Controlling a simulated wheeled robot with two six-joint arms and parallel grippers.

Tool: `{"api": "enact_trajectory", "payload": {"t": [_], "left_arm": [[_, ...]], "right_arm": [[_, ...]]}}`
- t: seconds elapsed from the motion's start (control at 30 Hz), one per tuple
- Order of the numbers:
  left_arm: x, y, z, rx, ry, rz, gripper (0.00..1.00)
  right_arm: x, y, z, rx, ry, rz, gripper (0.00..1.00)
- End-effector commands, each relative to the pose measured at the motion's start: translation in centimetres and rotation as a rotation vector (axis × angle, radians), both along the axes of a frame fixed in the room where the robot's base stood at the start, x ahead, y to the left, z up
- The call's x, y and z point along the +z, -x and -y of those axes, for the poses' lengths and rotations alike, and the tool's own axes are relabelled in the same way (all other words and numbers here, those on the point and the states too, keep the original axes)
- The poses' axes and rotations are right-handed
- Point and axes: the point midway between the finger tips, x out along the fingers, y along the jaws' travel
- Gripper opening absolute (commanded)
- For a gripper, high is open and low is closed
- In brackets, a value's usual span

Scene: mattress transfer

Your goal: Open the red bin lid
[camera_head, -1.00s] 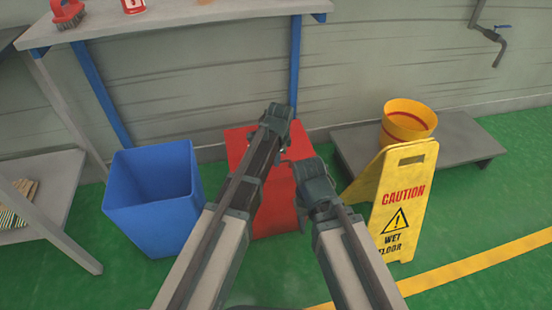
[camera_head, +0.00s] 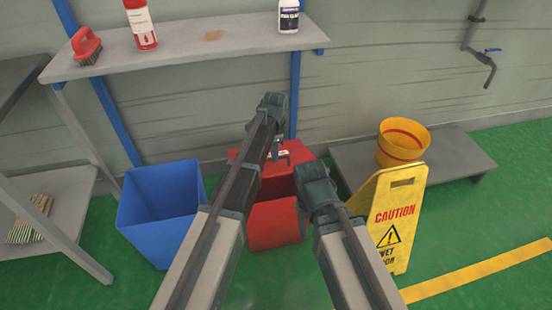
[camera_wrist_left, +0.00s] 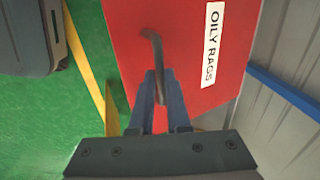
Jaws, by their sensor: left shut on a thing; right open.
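The red bin (camera_head: 275,228) stands on the floor in the middle of the head view, partly hidden by my arms. Its red lid (camera_head: 278,178) appears tilted up; its exact angle is hard to tell. In the left wrist view the red lid (camera_wrist_left: 150,25) carries a white "OILY RAGS" label (camera_wrist_left: 213,45). My left gripper (camera_head: 277,148) is shut on the lid's dark handle (camera_wrist_left: 155,45), which is between its fingers in the left wrist view (camera_wrist_left: 161,88). My right gripper (camera_head: 314,180) is open and empty, in front of the bin's right side; its fingertips are largely hidden.
A blue bin (camera_head: 150,220) stands close on the left. A yellow caution sign (camera_head: 396,210) is on the right, before a low grey platform (camera_head: 455,155) with a yellow bucket (camera_head: 402,143). A grey shelf (camera_head: 190,45) holding bottles and a brush is behind.

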Motion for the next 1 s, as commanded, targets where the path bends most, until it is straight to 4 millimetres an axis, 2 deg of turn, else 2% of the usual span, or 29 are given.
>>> {"api": "enact_trajectory", "payload": {"t": [0.03, 0.33, 0.57, 0.97, 1.0], "left_arm": [[1.5, -1.7, -0.5, 0.004, -0.004, 0.018, 0.0], [4.0, -4.5, -1.5, 0.006, -0.008, 0.017, 0.0], [4.6, -5.2, -1.8, 0.006, -0.008, 0.017, 0.0], [4.6, -5.2, -1.9, 0.006, -0.008, 0.017, 0.0], [4.6, -5.2, -1.9, 0.006, -0.008, 0.017, 0.17]], "right_arm": [[1.5, 0.0, 0.0, 0.0, -0.001, 0.0, 0.5], [3.9, 0.0, 0.0, 0.0, -0.002, -0.001, 0.5], [4.5, 0.0, 0.0, 0.0, -0.002, -0.001, 0.5], [4.5, 0.0, 0.0, 0.0, -0.002, -0.001, 0.5], [4.5, 0.0, 0.0, 0.0, -0.002, -0.001, 0.5]]}}
